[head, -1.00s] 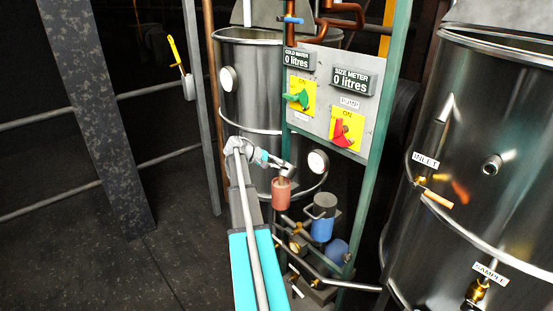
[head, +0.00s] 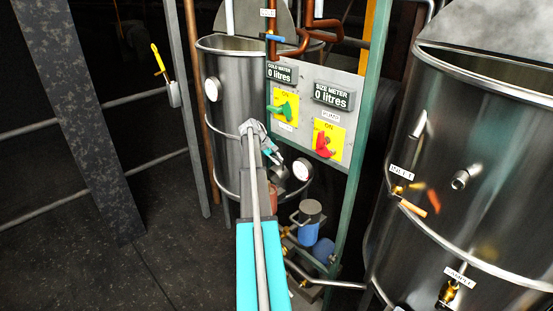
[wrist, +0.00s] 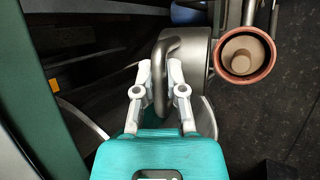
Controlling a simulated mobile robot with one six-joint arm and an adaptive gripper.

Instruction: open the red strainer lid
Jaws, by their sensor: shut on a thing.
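The red strainer (wrist: 259,68) stands open in the wrist view, with a pale round insert inside. In the head view its red body (head: 272,197) shows only partly, behind my arm. The grey strainer lid (wrist: 197,62) is off the strainer, to its left in the wrist view. My gripper (wrist: 160,75) is shut on the lid's arched handle (wrist: 172,44), one finger on each side. In the head view my gripper (head: 270,155) and the grey lid (head: 279,173) are near the strainer, in front of the steel tank.
The blue strainer (head: 309,232), with its own grey handled lid, stands right of the red one among pipes. The meter panel (head: 300,118) and green post (head: 357,150) are close by. A steel tank (head: 232,110) stands behind; another (head: 470,180) is at right.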

